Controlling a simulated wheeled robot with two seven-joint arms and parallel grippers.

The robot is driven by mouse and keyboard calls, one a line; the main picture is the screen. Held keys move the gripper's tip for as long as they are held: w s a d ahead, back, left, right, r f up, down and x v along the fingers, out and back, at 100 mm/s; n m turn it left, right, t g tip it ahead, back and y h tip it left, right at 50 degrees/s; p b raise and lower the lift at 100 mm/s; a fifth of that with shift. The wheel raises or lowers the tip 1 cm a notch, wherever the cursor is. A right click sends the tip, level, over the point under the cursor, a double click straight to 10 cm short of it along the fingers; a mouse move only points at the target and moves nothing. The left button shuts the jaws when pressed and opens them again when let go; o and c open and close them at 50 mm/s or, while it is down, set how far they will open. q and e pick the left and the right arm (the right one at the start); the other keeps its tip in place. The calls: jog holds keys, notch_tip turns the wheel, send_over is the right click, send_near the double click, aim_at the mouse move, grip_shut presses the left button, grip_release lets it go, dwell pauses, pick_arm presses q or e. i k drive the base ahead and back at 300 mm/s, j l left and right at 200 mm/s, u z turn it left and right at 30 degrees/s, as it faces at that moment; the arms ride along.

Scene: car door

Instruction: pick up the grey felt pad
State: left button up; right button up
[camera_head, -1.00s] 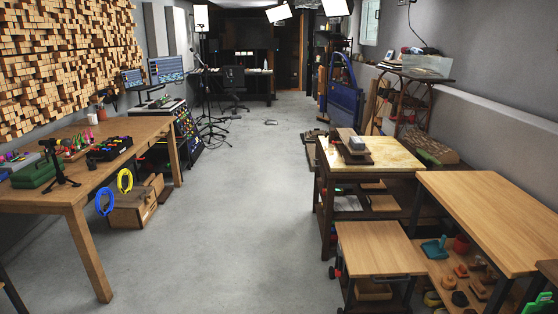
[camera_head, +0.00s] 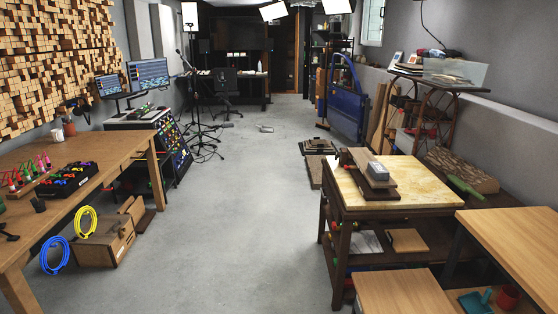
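A small grey block-like piece (camera_head: 378,173) lies on a dark wooden board (camera_head: 372,190) on top of the stone-topped cart (camera_head: 430,180) at the right. It may be the grey felt pad, but it is too small to tell. No other grey pad can be made out. Neither of my grippers shows in the head view.
A wooden table (camera_head: 95,185) with tools stands at the left. Wooden tables (camera_head: 520,245) fill the right front. A blue car door (camera_head: 346,100) stands farther back. The middle floor (camera_head: 230,230) is clear.

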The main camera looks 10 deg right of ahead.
aim_at(379, 172)
jog(key=i+z, duration=0.15)
jog(key=i, duration=0.5)
jog(key=i+j+z, duration=0.1)
jog(key=i, duration=0.55)
jog(key=i+j+z, duration=0.2)
jog(key=i+z, duration=0.3)
jog(key=i+j+z, duration=0.3)
jog(key=z, duration=0.2)
jog(key=i+j+z, duration=0.3)
jog(key=j+z, duration=0.2)
jog(key=i+j+z, duration=0.2)
jog(key=j, duration=0.15)
jog(key=i+j+z, duration=0.1)
jog(key=j+z, duration=0.15)
jog(key=j, duration=0.15)
jog(key=i+j+z, duration=0.2)
jog(key=j, duration=0.2)
jog(key=k, duration=0.1)
